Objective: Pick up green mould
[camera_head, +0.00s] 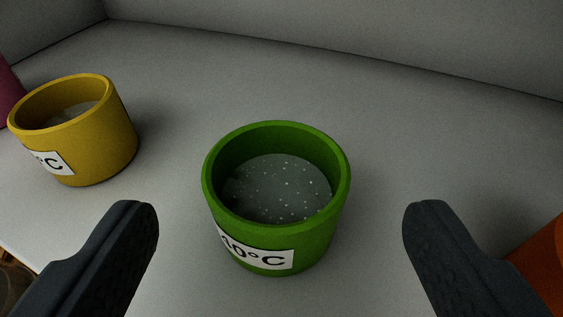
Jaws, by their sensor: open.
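The green mould (320,245) is a round, open-topped cup standing upright on the grey surface in the middle of the view. It holds a clear-grey content with small pale specks, and a white label on its front reads partly "0°C". My gripper (281,212) is open, with one dark finger to the left of the green mould and one to the right. There is a gap on both sides, and neither finger appears to touch it.
A yellow mould (100,148) with a white label stands at the left. A magenta object (8,90) is cut off at the left edge. An orange object (545,262) is at the lower right, close to the right finger. Grey walls (400,35) bound the surface behind.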

